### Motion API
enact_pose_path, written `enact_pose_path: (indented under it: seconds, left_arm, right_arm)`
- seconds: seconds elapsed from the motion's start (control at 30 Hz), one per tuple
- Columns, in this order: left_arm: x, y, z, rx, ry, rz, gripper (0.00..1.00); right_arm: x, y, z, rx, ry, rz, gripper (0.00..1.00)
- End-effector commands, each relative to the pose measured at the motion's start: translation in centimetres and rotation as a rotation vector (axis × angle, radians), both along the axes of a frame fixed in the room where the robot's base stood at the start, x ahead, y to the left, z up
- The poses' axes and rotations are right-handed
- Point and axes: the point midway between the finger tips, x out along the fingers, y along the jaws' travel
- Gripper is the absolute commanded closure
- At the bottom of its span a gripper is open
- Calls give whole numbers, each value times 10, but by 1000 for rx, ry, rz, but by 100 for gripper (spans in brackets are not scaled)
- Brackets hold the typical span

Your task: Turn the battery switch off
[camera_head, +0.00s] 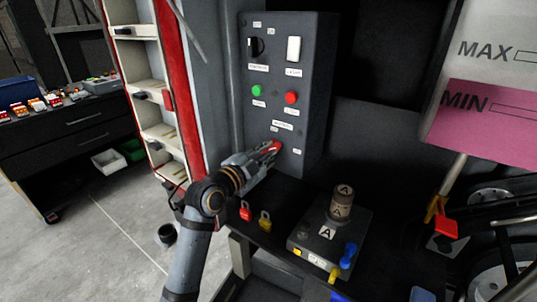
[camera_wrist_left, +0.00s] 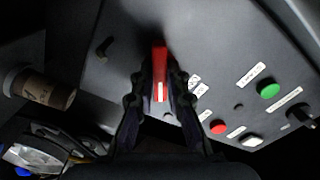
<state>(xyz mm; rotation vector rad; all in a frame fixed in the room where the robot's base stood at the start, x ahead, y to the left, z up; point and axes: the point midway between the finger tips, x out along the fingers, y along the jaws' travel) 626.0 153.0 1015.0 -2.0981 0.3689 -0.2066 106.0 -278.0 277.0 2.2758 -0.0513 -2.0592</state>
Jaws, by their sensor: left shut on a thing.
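The battery switch is a red handle (camera_head: 269,147) low on the dark control panel (camera_head: 309,100), beside small white labels. My left gripper (camera_head: 262,156) reaches the panel from the lower left and is shut on the handle. In the left wrist view the red handle (camera_wrist_left: 160,62) stands upright in the picture between the two dark fingers (camera_wrist_left: 160,92). The fingers hide part of the handle and its mount. My right gripper is not in view.
The panel also has a green button (camera_head: 257,90), a red button (camera_head: 291,98), a black rotary knob (camera_head: 256,46) and a white rocker (camera_head: 294,48). Below are red (camera_head: 245,211) and yellow (camera_head: 265,220) padlocks and a grey box (camera_head: 309,238) with a cylinder (camera_head: 342,202).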

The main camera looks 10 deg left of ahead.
Motion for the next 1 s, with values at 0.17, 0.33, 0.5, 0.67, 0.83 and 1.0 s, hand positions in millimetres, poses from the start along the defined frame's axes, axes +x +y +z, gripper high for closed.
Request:
enact_pose_path:
  seconds: [0.17,0.33,0.5,0.67,0.83,1.0]
  left_arm:
    - [0,0,-1,31,-9,0,100]
    - [0,0,-1,30,-7,0,100]
    - [0,0,-4,81,-27,0,100]
    - [0,0,-4,178,-62,0,100]
    - [0,0,-4,288,-104,0,100]
    - [0,0,-4,406,-146,1,100]
  right_arm:
    - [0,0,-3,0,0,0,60]
    - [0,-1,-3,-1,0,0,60]
    - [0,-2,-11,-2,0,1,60]
    - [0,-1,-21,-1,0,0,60]
    - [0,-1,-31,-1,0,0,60]
    - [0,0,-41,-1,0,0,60]
